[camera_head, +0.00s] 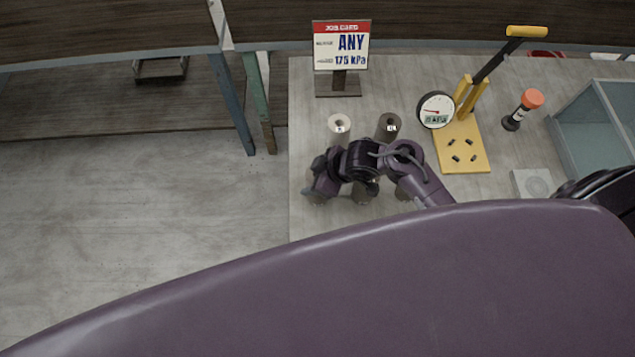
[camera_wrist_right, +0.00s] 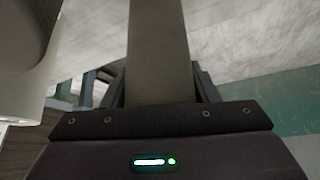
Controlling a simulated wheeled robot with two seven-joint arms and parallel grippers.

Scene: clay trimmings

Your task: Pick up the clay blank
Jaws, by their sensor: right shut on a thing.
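My right gripper (camera_head: 320,186) is at the left part of the bench, at the end of my purple arm. In the right wrist view, a grey-brown cylindrical clay blank (camera_wrist_right: 158,60) stands between its fingers, and the gripper is shut on it. In the head view my arm and gripper hide most of that blank. A pale cylinder (camera_head: 339,123) and a darker grey cylinder (camera_head: 389,122) stand just behind my arm, each with a small mark on top. Parts of other cylinders show below the arm. My left gripper is not in view.
A job card (camera_head: 341,46) reading "ANY 175 kPa" stands at the back. A yellow press-like tool (camera_head: 463,153) with a round gauge (camera_head: 436,110), an orange-topped object (camera_head: 532,99) and a glass-sided box (camera_head: 590,120) are to the right. A pale cylinder wall (camera_wrist_right: 22,60) is close by in the wrist view.

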